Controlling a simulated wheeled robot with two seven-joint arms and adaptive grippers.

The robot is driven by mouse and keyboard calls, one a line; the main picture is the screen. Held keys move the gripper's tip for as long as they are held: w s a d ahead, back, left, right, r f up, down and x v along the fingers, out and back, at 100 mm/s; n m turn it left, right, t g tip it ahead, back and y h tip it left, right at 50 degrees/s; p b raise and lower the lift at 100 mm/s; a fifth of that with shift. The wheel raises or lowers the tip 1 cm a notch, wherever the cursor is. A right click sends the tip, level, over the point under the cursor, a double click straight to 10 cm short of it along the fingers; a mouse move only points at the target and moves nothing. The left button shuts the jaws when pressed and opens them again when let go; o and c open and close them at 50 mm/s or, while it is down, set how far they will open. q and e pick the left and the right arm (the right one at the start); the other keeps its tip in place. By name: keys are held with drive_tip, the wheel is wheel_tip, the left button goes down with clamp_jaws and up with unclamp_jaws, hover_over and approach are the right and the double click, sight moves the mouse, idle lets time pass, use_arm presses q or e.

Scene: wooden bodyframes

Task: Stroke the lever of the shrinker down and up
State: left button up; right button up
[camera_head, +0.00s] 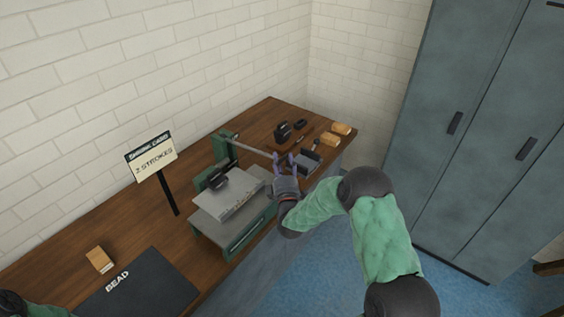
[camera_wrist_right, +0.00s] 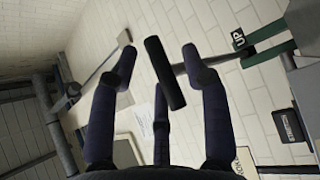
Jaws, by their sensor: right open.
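The green shrinker (camera_head: 222,232) stands on the wooden bench with a grey metal sheet (camera_head: 230,197) lying at its jaws. Its grey lever (camera_head: 250,147) runs from the green post toward the right, raised above the bench. My right gripper (camera_head: 287,162) is at the lever's free end, with its fingers open. In the right wrist view the lever's black grip (camera_wrist_right: 165,73) lies between the spread fingers of the gripper (camera_wrist_right: 160,75), with gaps visible on both sides. My left gripper is out of view; only part of that arm shows.
A sign reading "2 STROKES" (camera_head: 153,161) stands behind the shrinker. A black "BEAD" mat (camera_head: 150,285) and an orange-brown block (camera_head: 99,260) lie at left. Dark tools (camera_head: 283,132) and tan blocks (camera_head: 341,129) sit at the bench's far right end. Blue-grey lockers (camera_head: 470,130) stand at right.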

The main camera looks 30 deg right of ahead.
drive_tip(key=shift+w+d+r, duration=0.1)
drive_tip(key=shift+w+d, duration=0.05)
drive_tip(key=shift+w, duration=0.2)
drive_tip(key=shift+c, duration=0.2)
clamp_jaws()
